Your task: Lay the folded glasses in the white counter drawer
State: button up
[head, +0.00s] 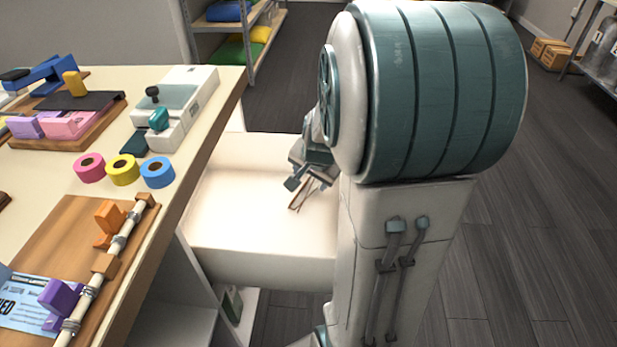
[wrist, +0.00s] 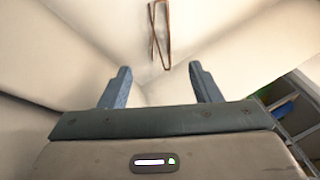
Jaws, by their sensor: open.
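The white counter drawer (head: 240,252) is pulled out from the counter, and its pale inside shows in the head view. The folded glasses (head: 300,196) have thin brown frames and are in the drawer, just below my gripper (head: 305,182). In the wrist view the glasses (wrist: 161,35) appear beyond the fingertips, apart from both fingers. My gripper (wrist: 160,80) is open with nothing between its fingers. My arm hides the right part of the drawer in the head view.
The counter (head: 185,190) at left holds pink, yellow and blue tape rolls (head: 122,170), a white device (head: 175,105) and a wooden board with a rail (head: 85,255). Shelves (head: 250,35) stand behind. Dark floor (head: 520,210) is clear at right.

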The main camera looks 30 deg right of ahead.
jog(key=s+a+r+n+g+y, duration=0.1)
jog(key=s+a+r+n+g, duration=0.2)
jog(key=s+a+n, duration=0.8)
jog(key=s+a+r, duration=0.2)
jog(key=s, duration=0.1)
jog(key=shift+s+a+r+n, duration=0.2)
jog(key=shift+a+r+n, duration=0.05)
jog(key=shift+a+n, duration=0.15)
